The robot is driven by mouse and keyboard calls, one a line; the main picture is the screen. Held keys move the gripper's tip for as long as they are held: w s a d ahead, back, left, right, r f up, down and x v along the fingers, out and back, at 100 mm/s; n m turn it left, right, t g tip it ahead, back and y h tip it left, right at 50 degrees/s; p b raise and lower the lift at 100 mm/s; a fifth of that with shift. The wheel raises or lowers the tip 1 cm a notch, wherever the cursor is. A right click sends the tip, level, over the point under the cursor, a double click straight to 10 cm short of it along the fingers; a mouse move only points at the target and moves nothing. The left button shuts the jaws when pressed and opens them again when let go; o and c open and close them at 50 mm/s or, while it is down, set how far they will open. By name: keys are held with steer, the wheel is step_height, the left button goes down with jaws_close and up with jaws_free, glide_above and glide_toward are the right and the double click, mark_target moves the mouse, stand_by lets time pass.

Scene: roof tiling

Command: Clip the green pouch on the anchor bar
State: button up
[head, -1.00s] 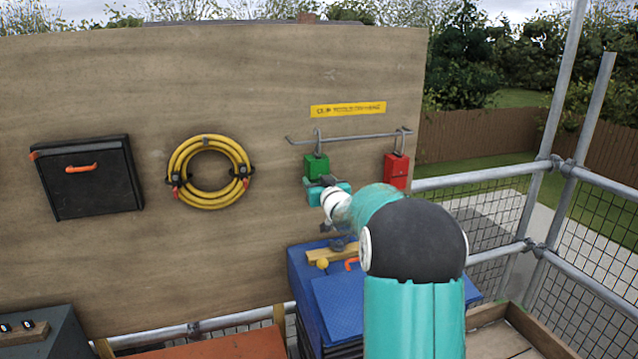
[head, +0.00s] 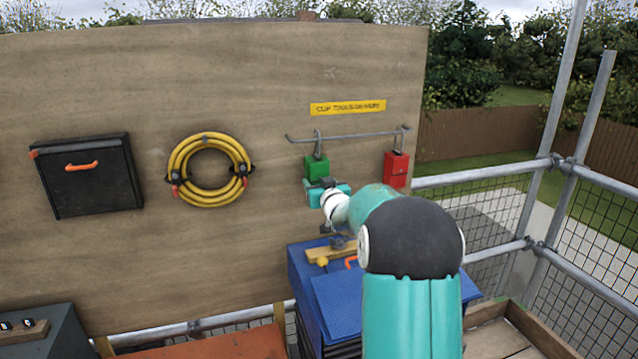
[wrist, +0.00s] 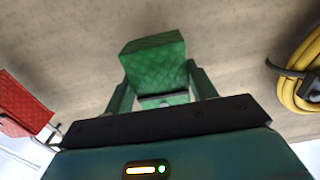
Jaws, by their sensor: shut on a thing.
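The green pouch (head: 316,167) is upright in front of the board, with a grey hook (head: 318,142) on top. The hook overlaps the left part of the grey anchor bar (head: 350,137); I cannot tell whether it hangs on the bar. My gripper (head: 318,182) is at the pouch's lower end, shut on it. In the wrist view the two fingers of my gripper (wrist: 162,90) flank the green pouch (wrist: 155,62). The hook and bar are hidden there.
A red pouch (head: 396,168) hangs at the bar's right end. A yellow sign (head: 348,107) is above the bar. A coiled yellow hose (head: 209,202) and a black case (head: 88,190) are on the board to the left. A blue box (head: 335,305) stands below.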

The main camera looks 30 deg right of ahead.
steer(key=shift+a+f, duration=0.1)
steer(key=shift+f, duration=0.35)
steer(key=o, duration=1.3)
steer(key=shift+o, duration=0.2)
steer(key=shift+s+f, duration=0.1)
